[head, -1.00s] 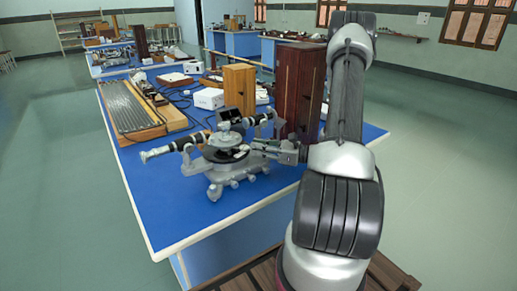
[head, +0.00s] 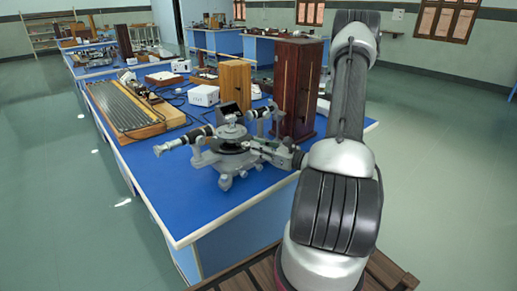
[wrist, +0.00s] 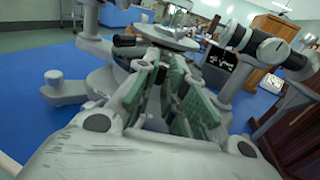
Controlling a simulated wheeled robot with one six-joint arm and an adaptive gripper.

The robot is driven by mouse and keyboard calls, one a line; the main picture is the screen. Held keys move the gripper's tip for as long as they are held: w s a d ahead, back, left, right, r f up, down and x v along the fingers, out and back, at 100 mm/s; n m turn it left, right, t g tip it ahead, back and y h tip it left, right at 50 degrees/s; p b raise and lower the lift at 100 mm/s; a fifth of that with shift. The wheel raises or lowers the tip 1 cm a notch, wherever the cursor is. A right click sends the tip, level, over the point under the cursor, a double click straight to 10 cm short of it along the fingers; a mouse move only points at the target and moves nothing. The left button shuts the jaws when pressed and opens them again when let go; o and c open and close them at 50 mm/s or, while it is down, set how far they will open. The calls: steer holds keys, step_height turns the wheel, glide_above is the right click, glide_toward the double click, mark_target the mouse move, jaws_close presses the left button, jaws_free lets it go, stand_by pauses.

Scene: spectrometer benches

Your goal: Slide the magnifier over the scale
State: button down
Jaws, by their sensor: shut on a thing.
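The grey metal spectrometer (head: 226,181) stands on the blue bench, with dark telescope tubes and a round plate on top. The round plate (wrist: 176,41) is also in the wrist view, just beyond my fingertips. My gripper (head: 258,147) reaches in from the right, at the spectrometer's near right side. In the wrist view my gripper (wrist: 165,62) has its green-padded fingers drawn together at the tips, close under the plate's edge. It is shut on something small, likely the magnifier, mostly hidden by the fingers. I cannot make out the scale's markings.
A dark brown wooden cabinet (head: 298,88) stands close behind my gripper, with a lighter wooden box (head: 235,86) beside it. A white box (head: 204,95) and a ridged grey panel (head: 122,106) are farther left. The bench's front left is clear.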

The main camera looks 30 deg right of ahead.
steer(key=shift+s+a, duration=0.2)
steer(key=shift+a, duration=0.15)
steer(key=c, duration=1.5)
jaws_free()
steer(key=shift+a, duration=0.15)
steer(key=shift+s+d, duration=0.3)
steer(key=shift+d, duration=0.05)
steer(key=v, duration=1.1)
steer(key=shift+s, duration=0.1)
